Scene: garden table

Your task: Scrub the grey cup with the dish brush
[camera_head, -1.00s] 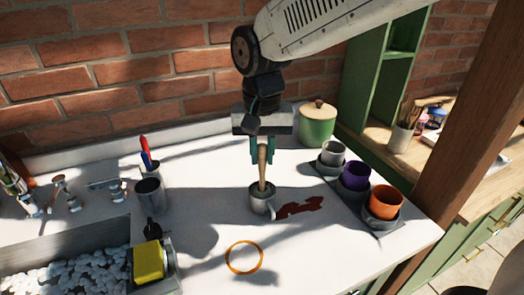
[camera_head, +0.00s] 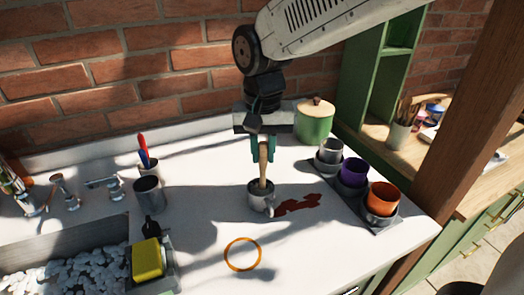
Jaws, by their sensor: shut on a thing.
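The grey cup (camera_head: 256,200) stands upright on the white counter, its handle toward the lower right. My gripper (camera_head: 263,158) is above it, pointing down, shut on the wooden handle of the dish brush (camera_head: 263,172). The brush is close to upright. Its lower end is inside the cup, so its head is hidden by the cup wall. Another grey cup (camera_head: 330,147) stands in the tray at the right.
A dark tray (camera_head: 378,226) also holds a purple cup (camera_head: 353,171) and an orange cup (camera_head: 383,198). A red stain (camera_head: 298,205) lies beside the cup. An orange ring (camera_head: 242,254) marks the counter. A sink with a yellow sponge (camera_head: 147,259) is at left; a green pot (camera_head: 315,123) stands behind.

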